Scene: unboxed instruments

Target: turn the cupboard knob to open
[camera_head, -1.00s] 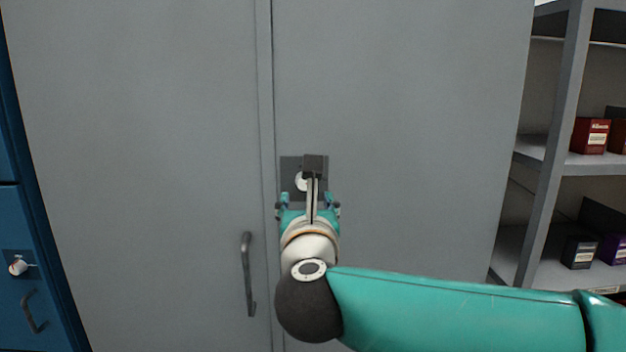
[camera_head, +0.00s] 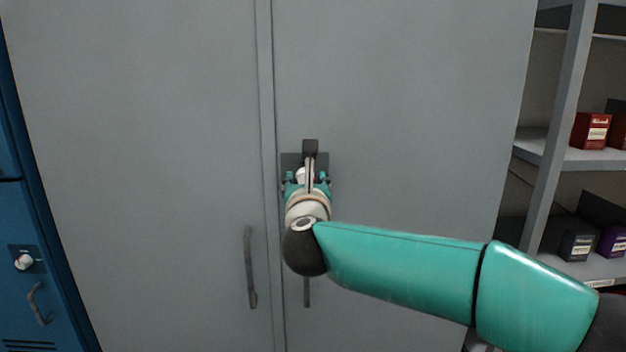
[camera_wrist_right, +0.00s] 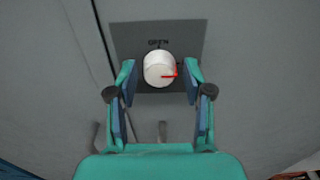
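The white round cupboard knob (camera_wrist_right: 158,69) sits on a dark plate (camera_wrist_right: 190,40) marked OPEN above it. Its red pointer aims to the right, not at the word. In the head view the knob (camera_head: 302,174) is partly hidden by my right gripper (camera_head: 308,177). In the wrist view my right gripper (camera_wrist_right: 161,72) is open, with one finger on each side of the knob and small visible gaps. I cannot tell how deep the fingers reach along it. The grey cupboard (camera_head: 400,110) has both doors closed. My left gripper is not in view.
The left door's handle (camera_head: 250,268) hangs left of my arm; the right door's handle (camera_head: 307,293) shows below my wrist. A blue cabinet (camera_head: 30,215) stands at the left. A grey shelf (camera_head: 560,150) with small boxes stands at the right.

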